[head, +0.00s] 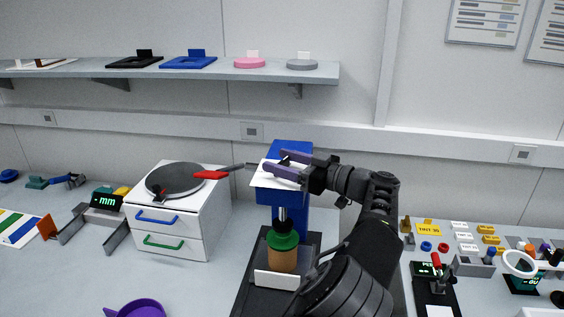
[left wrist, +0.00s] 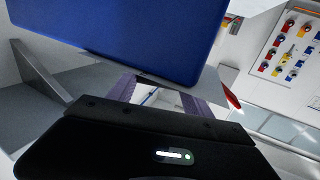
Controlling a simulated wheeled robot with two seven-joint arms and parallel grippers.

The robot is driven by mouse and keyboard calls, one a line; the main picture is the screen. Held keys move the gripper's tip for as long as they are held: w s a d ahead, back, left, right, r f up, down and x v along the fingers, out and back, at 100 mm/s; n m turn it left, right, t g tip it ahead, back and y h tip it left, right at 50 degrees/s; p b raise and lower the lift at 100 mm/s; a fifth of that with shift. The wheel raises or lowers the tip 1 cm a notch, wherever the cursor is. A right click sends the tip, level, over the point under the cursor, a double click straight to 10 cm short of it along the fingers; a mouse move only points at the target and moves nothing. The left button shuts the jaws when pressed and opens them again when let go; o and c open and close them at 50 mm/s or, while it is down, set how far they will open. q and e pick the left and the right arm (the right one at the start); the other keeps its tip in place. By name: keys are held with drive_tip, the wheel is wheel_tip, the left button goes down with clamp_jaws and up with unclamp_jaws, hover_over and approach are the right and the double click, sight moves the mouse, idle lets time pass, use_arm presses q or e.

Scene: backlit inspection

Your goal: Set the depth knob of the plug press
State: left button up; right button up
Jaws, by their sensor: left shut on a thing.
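The plug press has a blue head (head: 291,147) with a white front panel (head: 265,182) and a black base (head: 247,301). A lever with a red grip (head: 210,175) sticks out to its left. A brown jar with a green top (head: 283,252) stands under the plunger. My left gripper (head: 283,163) has its purple fingers at the white panel, closed around a small dark part that looks like the depth knob, mostly hidden by the fingers. In the left wrist view the blue head (left wrist: 135,35) fills the top and hides the fingertips. My right gripper is not in view.
A white drawer cabinet (head: 190,218) with a round dark plate (head: 174,180) on top stands left of the press. A purple dish (head: 140,308) lies in front. Small parts and devices crowd the right bench. A shelf (head: 215,72) runs along the wall above.

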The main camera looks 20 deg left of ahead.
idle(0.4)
use_arm(q)
drive_tip(key=o, duration=1.4)
drive_tip(key=shift+c, duration=0.2)
drive_tip(key=d, duration=0.5)
drive_tip(key=shift+s+d, duration=0.15)
drive_tip(key=shift+d, duration=0.15)
drive_tip(key=shift+s+d, duration=0.15)
drive_tip(key=shift+d, duration=0.9)
drive_tip(key=shift+c, duration=0.4)
